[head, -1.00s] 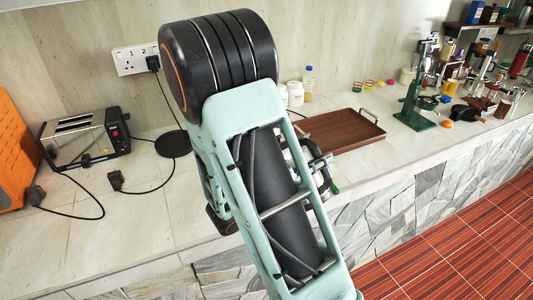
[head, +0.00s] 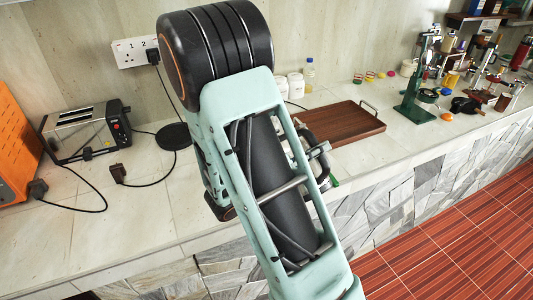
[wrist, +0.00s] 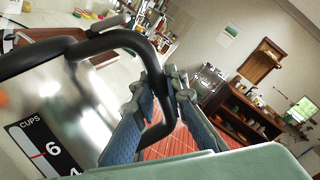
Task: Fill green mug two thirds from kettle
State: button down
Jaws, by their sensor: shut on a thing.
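The kettle (wrist: 75,95) is a shiny metal body with a black handle and a black CUPS gauge, at the left of the wrist view. My gripper (wrist: 160,105) is shut on the kettle's black handle, with a blue-padded finger on each side of it. The kettle looks tilted in the wrist view, but that camera is tilted too, so I cannot tell its true tilt. In the head view my arm hides most of the gripper and the kettle. I cannot make out the green mug in either view.
A brown wooden tray (head: 342,123) lies on the counter right of my arm. A green stand (head: 415,90) and many small items are farther right. A toaster (head: 88,131), a black round base (head: 173,136) and loose cables lie to the left.

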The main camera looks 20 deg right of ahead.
aim_at(311, 137)
jog(key=shift+w+a+r+n+p, duration=0.1)
jog(key=shift+w+r+n+p, duration=0.35)
jog(key=shift+w+n+p, duration=0.2)
dwell(1.4)
jog(key=shift+w+a+r+n+p, duration=0.2)
jog(key=shift+w+r+n+p, duration=0.55)
jog(key=shift+p, duration=0.85)
dwell(3.3)
